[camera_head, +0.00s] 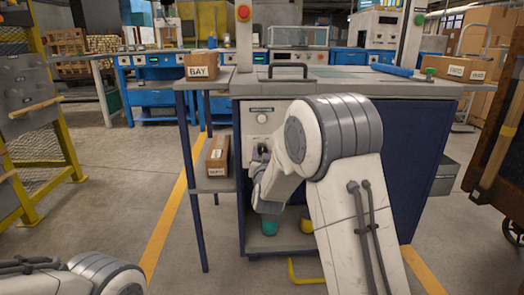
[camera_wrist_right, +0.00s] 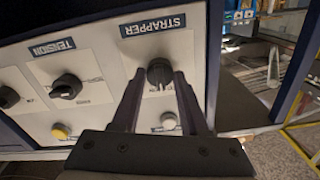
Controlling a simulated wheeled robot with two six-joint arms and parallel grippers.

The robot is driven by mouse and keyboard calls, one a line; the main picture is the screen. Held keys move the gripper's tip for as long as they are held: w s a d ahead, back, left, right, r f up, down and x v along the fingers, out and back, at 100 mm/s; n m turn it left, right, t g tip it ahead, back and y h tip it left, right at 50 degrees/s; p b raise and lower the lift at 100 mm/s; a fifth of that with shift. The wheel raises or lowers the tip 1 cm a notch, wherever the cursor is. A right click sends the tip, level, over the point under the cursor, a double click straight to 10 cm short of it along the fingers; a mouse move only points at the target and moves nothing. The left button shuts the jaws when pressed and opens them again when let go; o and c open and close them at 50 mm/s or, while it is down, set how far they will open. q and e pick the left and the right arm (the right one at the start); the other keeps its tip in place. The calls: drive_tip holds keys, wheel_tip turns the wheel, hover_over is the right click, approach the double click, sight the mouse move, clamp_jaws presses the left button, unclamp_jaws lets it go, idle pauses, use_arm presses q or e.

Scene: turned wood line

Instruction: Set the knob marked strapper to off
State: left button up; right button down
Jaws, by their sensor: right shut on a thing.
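The strapper knob (camera_wrist_right: 159,73) is a dark round knob on a pale panel, under a label reading STRAPPER (camera_wrist_right: 153,25) that appears upside down in the right wrist view. My right gripper (camera_wrist_right: 162,76) is shut on this knob, one dark finger on each side. In the head view the right gripper (camera_head: 261,153) reaches the front panel of the bench, and my arm hides most of that panel. The knob's pointer and its position marks are too small or covered to read. Only part of my left arm shows at the lower left; its gripper is out of view.
Beside it on the panel is a dark knob labelled TENSION (camera_wrist_right: 67,86), with another dark knob (camera_wrist_right: 8,97), a yellow button (camera_wrist_right: 60,131) and a white button (camera_wrist_right: 169,120). A side shelf (camera_head: 214,184) holds a small box (camera_head: 217,156). Floor at the left is clear.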

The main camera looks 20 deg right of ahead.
drive_tip(key=n+p, duration=0.1)
drive_tip(key=n, duration=0.2)
drive_tip(key=shift+n+p, duration=0.3)
drive_tip(key=shift+p, duration=0.05)
drive_tip(key=shift+n+p, duration=0.6)
drive_tip(key=shift+n, duration=0.7)
drive_tip(key=shift+f, duration=0.1)
drive_tip(key=shift+c, duration=2.1)
unclamp_jaws()
drive_tip(key=p+v, duration=0.3)
drive_tip(key=v, duration=0.7)
drive_tip(key=shift+s, duration=0.25)
drive_tip(key=shift+a, duration=0.1)
